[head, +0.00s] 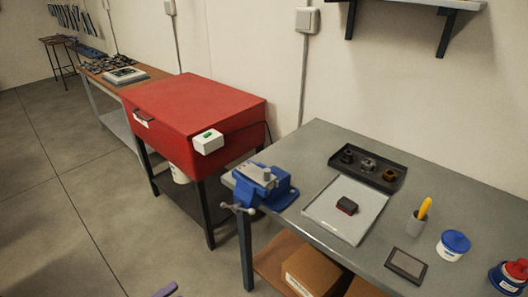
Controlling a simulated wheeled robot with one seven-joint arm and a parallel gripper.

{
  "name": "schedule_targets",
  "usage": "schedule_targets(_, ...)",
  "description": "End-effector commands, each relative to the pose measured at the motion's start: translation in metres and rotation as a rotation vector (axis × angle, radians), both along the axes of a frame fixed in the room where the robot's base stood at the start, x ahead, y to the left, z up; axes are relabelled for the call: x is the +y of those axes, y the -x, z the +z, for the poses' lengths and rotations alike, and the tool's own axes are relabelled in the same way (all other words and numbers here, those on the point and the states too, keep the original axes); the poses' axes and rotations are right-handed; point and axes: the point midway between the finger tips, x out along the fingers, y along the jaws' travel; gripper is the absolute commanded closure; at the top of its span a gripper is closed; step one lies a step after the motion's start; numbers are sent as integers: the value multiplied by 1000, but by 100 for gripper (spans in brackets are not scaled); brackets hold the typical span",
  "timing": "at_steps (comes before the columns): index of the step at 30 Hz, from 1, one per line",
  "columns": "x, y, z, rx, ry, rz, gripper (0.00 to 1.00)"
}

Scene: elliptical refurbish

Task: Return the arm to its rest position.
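My gripper cannot be made out in the head view, and no part of my arm shows clearly. Only a small purple piece (166,289) pokes in at the bottom edge, left of the middle. I cannot tell what it belongs to. Whether my gripper is open or holds anything is hidden.
Floor at left is clear.

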Motion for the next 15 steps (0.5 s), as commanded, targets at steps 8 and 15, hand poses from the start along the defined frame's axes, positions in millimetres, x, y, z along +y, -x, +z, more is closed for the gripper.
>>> schedule_targets(8, -12, -11, 1, 43, -13, -41, 52)
schedule_targets(15, -37, -28, 2, 143, -44, -124, 52)
